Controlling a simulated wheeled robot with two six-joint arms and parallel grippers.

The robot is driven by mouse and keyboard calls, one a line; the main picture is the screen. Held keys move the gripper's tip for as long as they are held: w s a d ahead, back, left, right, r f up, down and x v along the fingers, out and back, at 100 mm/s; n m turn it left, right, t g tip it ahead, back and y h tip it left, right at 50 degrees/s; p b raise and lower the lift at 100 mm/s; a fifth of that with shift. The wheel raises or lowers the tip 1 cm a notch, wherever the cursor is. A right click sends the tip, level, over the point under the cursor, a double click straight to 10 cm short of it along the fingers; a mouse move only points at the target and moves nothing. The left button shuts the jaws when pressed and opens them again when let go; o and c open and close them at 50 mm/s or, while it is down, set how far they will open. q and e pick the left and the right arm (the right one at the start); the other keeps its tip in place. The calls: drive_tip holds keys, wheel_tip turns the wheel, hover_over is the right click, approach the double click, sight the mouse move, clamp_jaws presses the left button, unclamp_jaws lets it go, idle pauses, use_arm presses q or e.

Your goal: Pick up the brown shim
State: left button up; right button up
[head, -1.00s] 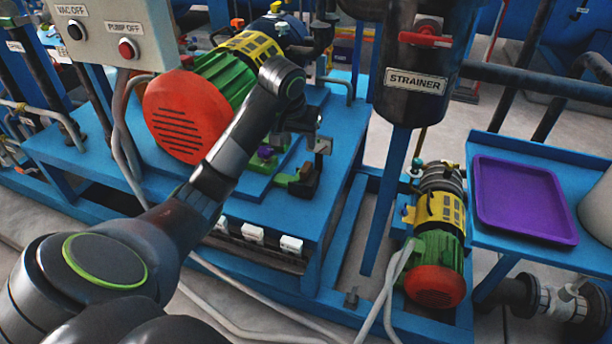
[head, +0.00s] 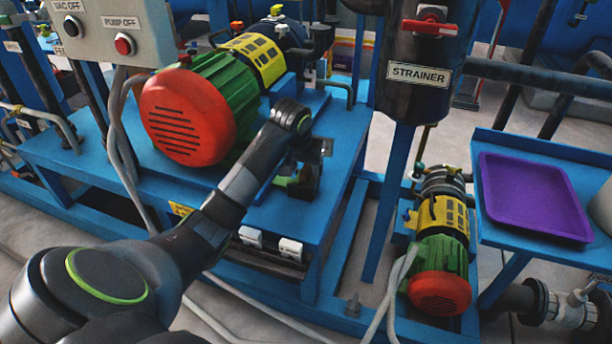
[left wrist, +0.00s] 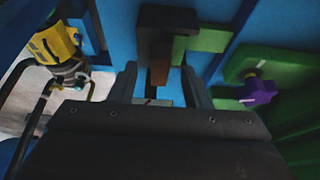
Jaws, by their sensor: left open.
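The brown shim (left wrist: 159,75) shows in the left wrist view as a small brown piece, close below a dark block (left wrist: 158,38) with a green part beside it. My left gripper (left wrist: 159,69) is open, with one finger on each side of the shim in that picture. I cannot tell whether either finger touches it. In the head view my left arm reaches over the blue pump base (head: 330,215), and its wrist is beside the green and red motor (head: 190,115). The shim cannot be made out there. My right gripper is not in view.
A green piece with a purple knob (left wrist: 258,91) is right of the fingers in the wrist view. A smaller pump (head: 439,275), the strainer (head: 417,75) and a purple tray (head: 533,197), which looks empty, stand to the right in the head view.

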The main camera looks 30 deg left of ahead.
use_arm(q)
drive_tip(key=shift+w+f, duration=0.25)
drive_tip(key=shift+f, duration=0.4)
drive_tip(key=shift+w+a+f, duration=0.1)
drive_tip(key=shift+w+f, duration=0.05)
drive_tip(key=shift+f, duration=0.05)
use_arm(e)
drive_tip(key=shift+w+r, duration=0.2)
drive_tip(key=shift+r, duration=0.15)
use_arm(q)
drive_tip(key=shift+c, duration=0.3)
clamp_jaws()
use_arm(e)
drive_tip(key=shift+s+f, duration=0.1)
use_arm(q)
drive_tip(key=shift+r, duration=0.15)
